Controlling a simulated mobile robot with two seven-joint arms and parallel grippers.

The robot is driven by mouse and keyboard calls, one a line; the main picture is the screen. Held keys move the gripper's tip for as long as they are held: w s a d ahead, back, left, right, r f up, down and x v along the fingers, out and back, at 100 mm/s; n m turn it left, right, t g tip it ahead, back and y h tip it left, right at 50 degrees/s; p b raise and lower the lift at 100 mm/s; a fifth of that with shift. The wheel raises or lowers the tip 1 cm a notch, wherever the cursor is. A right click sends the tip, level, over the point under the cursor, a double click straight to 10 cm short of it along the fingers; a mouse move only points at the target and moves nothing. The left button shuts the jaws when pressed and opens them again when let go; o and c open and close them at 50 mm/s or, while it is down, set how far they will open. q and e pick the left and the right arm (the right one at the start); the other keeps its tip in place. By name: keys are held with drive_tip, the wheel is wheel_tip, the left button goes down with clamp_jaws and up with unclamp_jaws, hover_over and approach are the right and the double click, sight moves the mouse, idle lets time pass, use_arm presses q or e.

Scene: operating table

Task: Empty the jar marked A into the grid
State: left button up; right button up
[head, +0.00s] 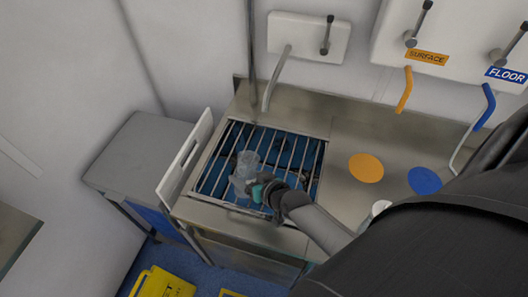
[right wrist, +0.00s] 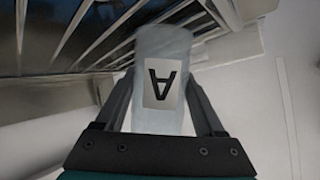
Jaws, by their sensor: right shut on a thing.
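A clear jar (head: 244,166) is held by my right gripper (head: 257,187) over the metal grid (head: 215,175) in the steel counter. In the right wrist view the jar (right wrist: 165,55) stands between the two fingers of my right gripper (right wrist: 163,110), and its white label with a black A appears upside down. In the head view the jar looks tilted over the grid bars. Its contents cannot be made out. My left gripper is not in view.
A steel counter (head: 340,135) with an orange disc (head: 366,168) and a blue disc (head: 424,181) lies right of the grid. A white panel (head: 186,158) stands along the grid's left edge. A tap pipe (head: 275,80) rises behind. A grey cabinet (head: 140,150) stands left.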

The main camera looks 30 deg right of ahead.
drive_tip(key=shift+w+d+r+y, duration=0.15)
drive_tip(key=shift+d+r+y, duration=0.05)
drive_tip(key=shift+r+y, duration=0.15)
drive_tip(key=shift+w+d+r+m+g, duration=0.1)
drive_tip(key=shift+d+m+g, duration=0.1)
drive_tip(key=shift+m+g, duration=0.25)
drive_tip(key=shift+d+f+y+b, duration=0.1)
drive_tip(key=shift+f+y+b, duration=0.1)
drive_tip(key=shift+y+b, duration=0.2)
drive_tip(key=shift+w+d+f+m+g+y+b, duration=0.2)
drive_tip(key=shift+m+g+y+b, duration=0.15)
drive_tip(key=shift+m+b, duration=0.25)
drive_tip(key=shift+a+f+m+g+y+b, duration=0.1)
drive_tip(key=shift+f+m+g+y+b, duration=0.15)
drive_tip(key=shift+m+g+y+b, duration=0.45)
drive_tip(key=shift+s+a, duration=0.1)
drive_tip(key=shift+s, duration=0.05)
drive_tip(key=shift+f+m+g+y+b, duration=0.2)
drive_tip(key=shift+m+y+b, duration=0.25)
drive_tip(key=shift+y+b, duration=0.3)
drive_tip(key=shift+f+m+g+y+b, duration=0.15)
drive_tip(key=shift+m+y+b, duration=0.35)
drive_tip(key=shift+b, duration=0.4)
drive_tip(key=shift+w+d+r+m+y, duration=0.3)
drive_tip(key=shift+d+r+y, duration=0.2)
drive_tip(key=shift+r+y, duration=0.1)
